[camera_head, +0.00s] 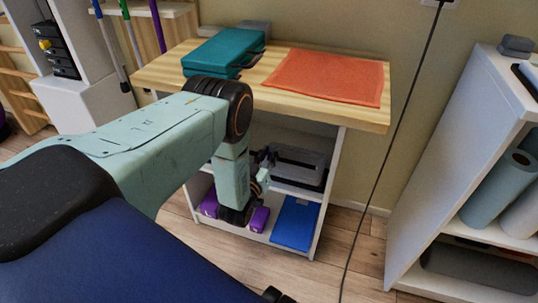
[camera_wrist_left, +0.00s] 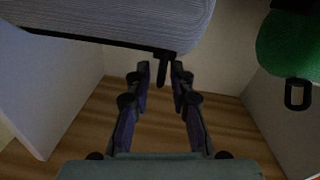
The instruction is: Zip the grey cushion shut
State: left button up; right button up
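The grey cushion (camera_wrist_left: 120,18) fills the upper left of the left wrist view, with a ribbed surface and a dark lower edge. A black zip pull (camera_wrist_left: 163,70) hangs from that edge. My left gripper (camera_wrist_left: 160,72) has its fingertips on either side of the pull, with a gap visible between them. It looks open. In the head view my left gripper (camera_head: 238,212) points down in front of the shelf unit, and its fingers are partly hidden. I cannot clearly make out the cushion there. My right gripper is not in view.
The shelf unit's wooden top (camera_head: 262,88) holds a teal case (camera_head: 222,50) and an orange towel (camera_head: 325,76). Lower shelves hold a grey-and-black item (camera_head: 298,162), purple blocks (camera_head: 259,219) and a blue block (camera_head: 295,223). A green item (camera_wrist_left: 290,42) with a black loop hangs at right.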

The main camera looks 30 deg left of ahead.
pick_arm(q)
grip_shut()
dwell(0.3)
